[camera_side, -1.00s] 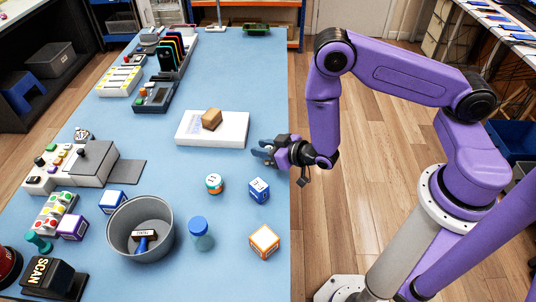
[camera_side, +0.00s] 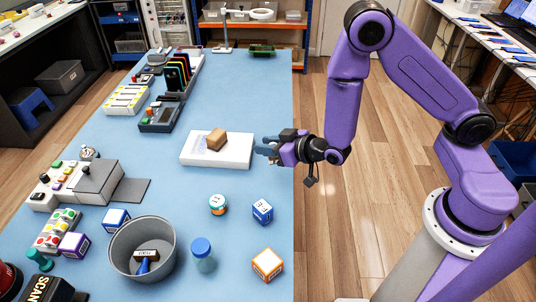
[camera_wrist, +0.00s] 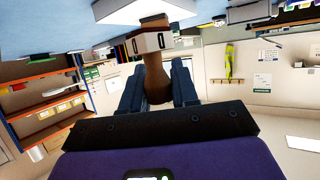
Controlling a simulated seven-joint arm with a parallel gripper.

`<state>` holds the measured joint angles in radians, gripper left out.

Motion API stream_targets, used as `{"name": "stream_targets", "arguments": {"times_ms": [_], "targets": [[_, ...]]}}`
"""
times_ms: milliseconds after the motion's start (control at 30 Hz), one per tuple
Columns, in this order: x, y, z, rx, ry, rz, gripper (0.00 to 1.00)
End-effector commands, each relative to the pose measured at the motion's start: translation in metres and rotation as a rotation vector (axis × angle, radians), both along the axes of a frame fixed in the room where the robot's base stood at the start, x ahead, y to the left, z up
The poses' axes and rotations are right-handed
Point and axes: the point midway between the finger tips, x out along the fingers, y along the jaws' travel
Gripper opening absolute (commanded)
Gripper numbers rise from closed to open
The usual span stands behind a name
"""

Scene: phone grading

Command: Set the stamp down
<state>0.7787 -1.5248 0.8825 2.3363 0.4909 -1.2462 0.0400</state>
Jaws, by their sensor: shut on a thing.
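My gripper (camera_side: 268,148) hangs near the table's right edge, just right of the white slab (camera_side: 238,156). In the wrist view its two blue fingers (camera_wrist: 158,90) are shut around the brown handle of the stamp (camera_wrist: 157,78). The stamp's head is a pale block with a red band and dark marks, and it points away from the fingers. In the side view I cannot make out the stamp between the fingers. The slab also shows beyond the stamp at the top of the wrist view (camera_wrist: 115,12); I see no contact.
A brown block (camera_side: 216,139) lies on the slab. A grey bin (camera_side: 115,250) holds a blue-handled tool (camera_side: 146,260). Boxes, a round container (camera_side: 218,204) and a blue-capped jar (camera_side: 203,258) stand nearby. Blue table top is bare between slab and boxes.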

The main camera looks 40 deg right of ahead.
Motion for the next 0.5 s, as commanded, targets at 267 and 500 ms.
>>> {"name": "stream_targets", "arguments": {"times_ms": [267,500], "targets": [[0.007,-0.041,0.029,0.001,-0.003,-0.086,0.00],[0.007,-0.103,0.056,0.000,-0.001,-0.212,0.00]]}}
